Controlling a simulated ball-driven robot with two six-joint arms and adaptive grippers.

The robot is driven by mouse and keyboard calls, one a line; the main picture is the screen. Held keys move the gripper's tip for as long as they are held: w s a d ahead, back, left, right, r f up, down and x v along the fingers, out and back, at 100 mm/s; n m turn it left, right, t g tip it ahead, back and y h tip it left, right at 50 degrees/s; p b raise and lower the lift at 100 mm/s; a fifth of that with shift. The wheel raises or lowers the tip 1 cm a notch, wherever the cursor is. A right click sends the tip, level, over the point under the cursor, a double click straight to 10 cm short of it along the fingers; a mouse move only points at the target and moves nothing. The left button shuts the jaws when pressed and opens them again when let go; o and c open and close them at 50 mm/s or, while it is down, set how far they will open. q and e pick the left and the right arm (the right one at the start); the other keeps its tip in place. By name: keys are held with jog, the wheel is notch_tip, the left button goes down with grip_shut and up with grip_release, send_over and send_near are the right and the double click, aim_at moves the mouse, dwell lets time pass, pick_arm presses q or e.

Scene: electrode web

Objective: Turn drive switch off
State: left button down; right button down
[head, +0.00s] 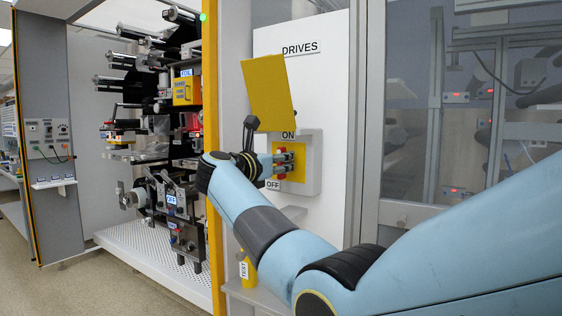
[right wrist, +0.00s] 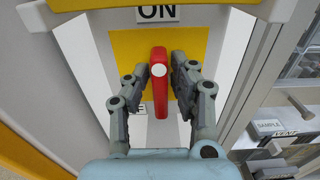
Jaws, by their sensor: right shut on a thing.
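The drive switch is a red handle (right wrist: 160,90) on a yellow plate (right wrist: 133,48) below an ON label (right wrist: 158,13). In the right wrist view the handle stands nearly upright, its top toward ON. My right gripper (right wrist: 160,72) has one finger on each side of the handle and is shut on it. An OFF label (head: 273,184) shows at lower left of the box. My left gripper is not in view.
A tilted yellow panel (head: 268,92) stands out above the switch box. A yellow post (head: 210,120) is to the left, with the machine's rollers beyond it. A glazed door frame (head: 373,120) is to the right. A yellow TEST bottle-like item (head: 246,269) is below.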

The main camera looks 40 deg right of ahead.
jog(key=shift+n, duration=0.3)
jog(key=n, duration=0.2)
jog(key=shift+w+n, duration=0.1)
jog(key=shift+n, duration=0.3)
jog(key=n+p, duration=0.2)
jog(key=n, duration=0.2)
jog(key=shift+w+a+n, duration=0.1)
jog(key=shift+w+n, duration=0.05)
jog(key=shift+n, duration=0.15)
jog(key=shift+w+f+n+p, duration=0.1)
jog(key=shift+f+n+p, duration=0.1)
jog(key=shift+n+p, duration=1.7)
jog(key=shift+f+n+p, duration=0.15)
jog(key=shift+n+p, duration=0.55)
jog(key=shift+n, duration=2.3)
jog(key=c, duration=1.3)
grip_release()
jog(key=shift+a+f, duration=0.1)
